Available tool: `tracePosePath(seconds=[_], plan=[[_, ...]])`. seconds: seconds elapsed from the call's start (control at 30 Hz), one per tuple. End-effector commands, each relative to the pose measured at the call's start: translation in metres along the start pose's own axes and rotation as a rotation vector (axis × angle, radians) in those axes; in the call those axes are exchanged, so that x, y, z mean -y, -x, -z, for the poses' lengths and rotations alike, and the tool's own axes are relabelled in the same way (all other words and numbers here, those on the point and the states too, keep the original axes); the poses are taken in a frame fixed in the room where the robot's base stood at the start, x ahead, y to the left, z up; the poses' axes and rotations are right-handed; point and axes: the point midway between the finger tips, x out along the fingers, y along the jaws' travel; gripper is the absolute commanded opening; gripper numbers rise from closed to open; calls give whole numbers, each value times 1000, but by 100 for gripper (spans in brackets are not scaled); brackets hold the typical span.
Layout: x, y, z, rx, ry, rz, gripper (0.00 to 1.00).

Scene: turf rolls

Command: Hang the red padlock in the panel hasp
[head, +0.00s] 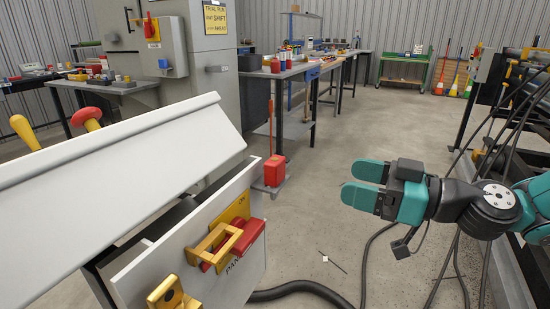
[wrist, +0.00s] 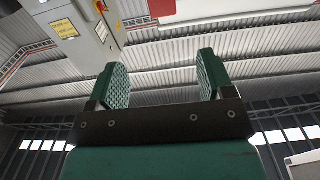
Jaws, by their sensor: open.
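A red block (head: 252,235), which looks like the padlock, sits against the white panel front (head: 200,283) at lower centre of the head view. A squared gold loop (head: 203,243) stands in front of it, with red also showing below. I cannot tell whether the loop is the shackle or part of the hasp, or whether they are linked. A second gold fitting (head: 168,294), possibly the hasp, is at the bottom edge, partly cut off. My gripper (head: 366,183) is open and empty, well right of the panel. Its jaws (wrist: 160,75) are apart in the wrist view, with nothing between.
A sloping white cover (head: 120,145) lies above the panel at left. A grey cabinet (head: 210,90) and a workbench (head: 300,68) with small items stand behind. A red item (head: 275,171) rests low beside the bench. Black cables run across the floor; open floor (head: 330,215) lies between panel and gripper.

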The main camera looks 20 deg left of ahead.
Motion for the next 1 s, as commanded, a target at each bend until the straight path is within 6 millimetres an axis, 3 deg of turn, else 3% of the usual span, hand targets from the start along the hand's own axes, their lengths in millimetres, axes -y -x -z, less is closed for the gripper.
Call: tracePosePath(seconds=[0.03, 0.4, 0.67, 1.0], plan=[[1, -11, 8, 1, -3, 6, 74], [2, -86, 0, 1, 1, 4, 74], [3, -106, 0, 2, 1, 3, 74], [6, -149, -2, 1, 1, 2, 74]])
